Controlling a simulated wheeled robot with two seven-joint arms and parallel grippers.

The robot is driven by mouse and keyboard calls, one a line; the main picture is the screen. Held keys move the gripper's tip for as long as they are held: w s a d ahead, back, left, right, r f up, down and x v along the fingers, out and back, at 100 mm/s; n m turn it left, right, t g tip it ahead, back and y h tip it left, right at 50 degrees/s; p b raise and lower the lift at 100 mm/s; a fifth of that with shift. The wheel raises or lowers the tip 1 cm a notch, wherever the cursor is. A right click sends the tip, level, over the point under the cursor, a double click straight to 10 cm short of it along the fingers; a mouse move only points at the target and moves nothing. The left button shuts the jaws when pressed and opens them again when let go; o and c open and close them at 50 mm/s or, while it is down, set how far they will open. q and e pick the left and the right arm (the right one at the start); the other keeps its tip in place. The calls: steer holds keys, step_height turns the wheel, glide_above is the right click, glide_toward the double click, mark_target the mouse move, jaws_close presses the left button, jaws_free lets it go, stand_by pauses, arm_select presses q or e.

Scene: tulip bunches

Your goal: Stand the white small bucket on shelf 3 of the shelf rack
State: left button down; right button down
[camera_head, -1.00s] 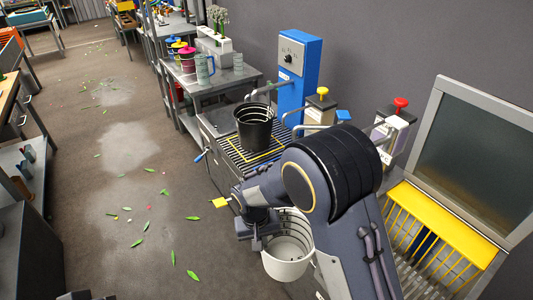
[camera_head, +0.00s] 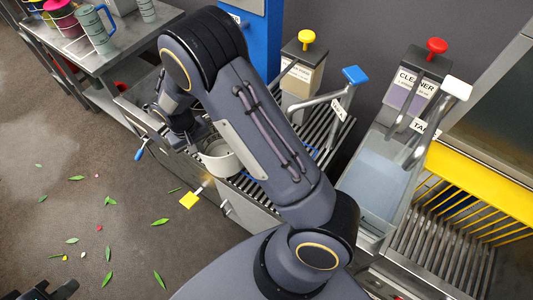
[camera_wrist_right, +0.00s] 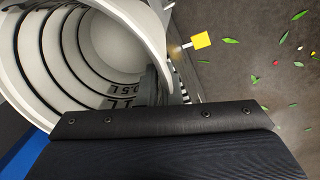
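The white small bucket (camera_head: 218,160) is partly hidden behind my right arm in the head view, at the slatted metal bench. I cannot tell whether it touches the bench. The right wrist view shows its open mouth and inside (camera_wrist_right: 88,50), with dark rings and volume marks. My right gripper (camera_head: 192,132) is at the bucket's rim, with a dark finger (camera_wrist_right: 150,88) against the wall; it appears shut on it. My left gripper (camera_head: 52,291) shows only as a dark piece at the bottom left corner, empty surroundings around it. I cannot make out shelf 3 or the shelf rack.
A yellow-fronted rack (camera_head: 490,182) stands right. A table with jugs (camera_head: 100,32) is at upper left. The floor has scattered leaves.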

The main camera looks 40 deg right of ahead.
steer(key=s+d+f+p, duration=0.1)
steer(key=s+d+p, duration=0.1)
steer(key=s+d, duration=0.2)
steer(key=s+d+f+p, duration=0.2)
steer(key=s+d, duration=0.2)
steer(key=d, duration=0.7)
steer(key=shift+d+f, duration=0.2)
steer(key=shift+d, duration=0.1)
steer(key=shift+f, duration=0.2)
steer(key=c, duration=1.6)
jaws_free()
steer(key=shift+r, duration=0.1)
